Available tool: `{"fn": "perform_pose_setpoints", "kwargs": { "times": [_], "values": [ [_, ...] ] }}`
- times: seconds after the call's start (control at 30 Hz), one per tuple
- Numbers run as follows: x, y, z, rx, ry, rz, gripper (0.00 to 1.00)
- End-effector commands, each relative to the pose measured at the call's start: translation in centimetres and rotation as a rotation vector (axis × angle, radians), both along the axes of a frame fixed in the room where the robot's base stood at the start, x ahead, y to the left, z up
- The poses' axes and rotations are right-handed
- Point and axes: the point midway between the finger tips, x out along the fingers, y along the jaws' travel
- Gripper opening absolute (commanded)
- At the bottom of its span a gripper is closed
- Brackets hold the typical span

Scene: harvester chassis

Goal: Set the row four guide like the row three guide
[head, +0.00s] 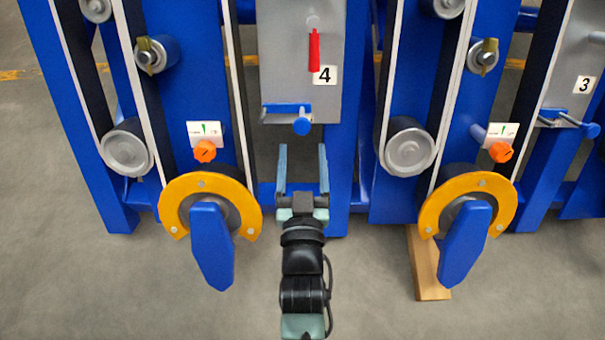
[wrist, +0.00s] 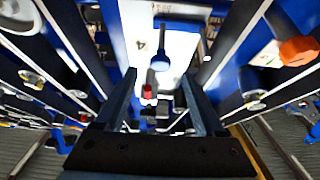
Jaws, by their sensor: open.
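A grey panel marked 4 (head: 281,65) carries a red handle (head: 314,50), hanging straight down. The panel marked 3 (head: 566,70) has a similar blue bracket and knob (head: 591,130) at the right edge, partly cut off. I cannot tell exactly how the two settings differ. My gripper (head: 303,149) is open and empty, pointing at panel 4, with its fingertips just below the knob.
Yellow collars with blue paddles stand left (head: 211,243) and right (head: 465,242) of my arm. Orange dials sit above them, left (head: 204,151) and right (head: 500,151). Belts and blue posts flank panel 4.

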Motion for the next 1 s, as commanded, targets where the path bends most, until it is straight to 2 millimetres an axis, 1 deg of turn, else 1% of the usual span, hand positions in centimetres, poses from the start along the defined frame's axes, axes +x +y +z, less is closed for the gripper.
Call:
{"fn": "perform_pose_setpoints", "kwargs": {
  "times": [0.03, 0.1, 0.23, 0.37, 0.53, 1.0],
  "values": [
    [-1.2, 0.0, 0.3, 0.0, 0.006, -0.001, 0.71],
    [-2.5, 0.0, 0.2, 0.0, 0.006, -0.001, 0.71],
    [-4.4, 0.0, 0.2, 0.001, 0.004, 0.0, 0.71],
    [-5.5, 0.0, 0.1, 0.001, 0.002, 0.0, 0.71],
    [-6.0, 0.0, 0.0, 0.001, 0.0, 0.0, 0.71],
    [-6.0, 0.0, 0.0, 0.0, 0.0, 0.0, 0.71]
  ]
}}
